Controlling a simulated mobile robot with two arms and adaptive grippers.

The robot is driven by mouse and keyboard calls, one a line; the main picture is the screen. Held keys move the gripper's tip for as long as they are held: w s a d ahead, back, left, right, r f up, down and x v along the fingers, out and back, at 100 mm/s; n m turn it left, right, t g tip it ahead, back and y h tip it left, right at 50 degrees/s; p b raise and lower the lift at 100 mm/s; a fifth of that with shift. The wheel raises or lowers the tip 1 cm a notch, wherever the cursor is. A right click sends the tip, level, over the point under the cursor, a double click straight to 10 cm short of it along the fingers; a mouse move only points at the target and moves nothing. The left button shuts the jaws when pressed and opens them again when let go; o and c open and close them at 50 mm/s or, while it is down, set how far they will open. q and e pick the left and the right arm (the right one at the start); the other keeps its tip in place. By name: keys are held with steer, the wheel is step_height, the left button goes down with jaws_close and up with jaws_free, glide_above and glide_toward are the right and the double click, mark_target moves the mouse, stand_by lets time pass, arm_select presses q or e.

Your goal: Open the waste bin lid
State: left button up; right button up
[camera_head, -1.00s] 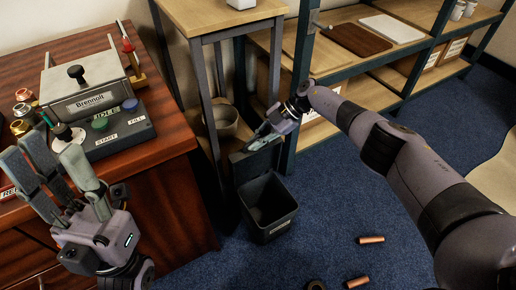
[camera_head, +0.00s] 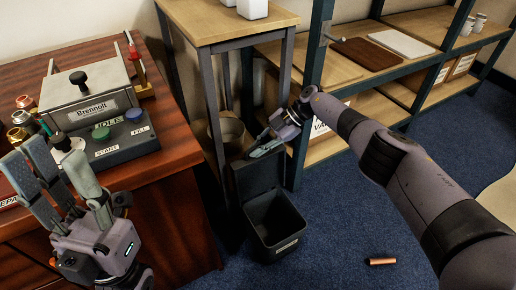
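The dark waste bin (camera_head: 277,231) stands on the carpet beside the shelving, and its opening is uncovered. Its lid (camera_head: 257,174) stands raised and near upright at the back edge. My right gripper (camera_head: 262,147) is at the lid's upper edge, close to or touching it; its fingers are small here and I cannot tell whether they are shut on it. My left gripper (camera_head: 48,160) is at the left, in front of the desk machine, with its fingers spread and nothing visible between them.
A machine labelled Brennoll (camera_head: 92,103) sits on the wooden desk (camera_head: 165,150) with several metal fittings beside it. A narrow wooden stand (camera_head: 225,22) and long shelving (camera_head: 340,60) stand behind the bin. A copper tube (camera_head: 381,261) lies on the open blue carpet.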

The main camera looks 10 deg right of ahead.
steer(key=shift+o, duration=0.8)
steer(key=shift+r, duration=0.1)
steer(key=v, duration=1.2)
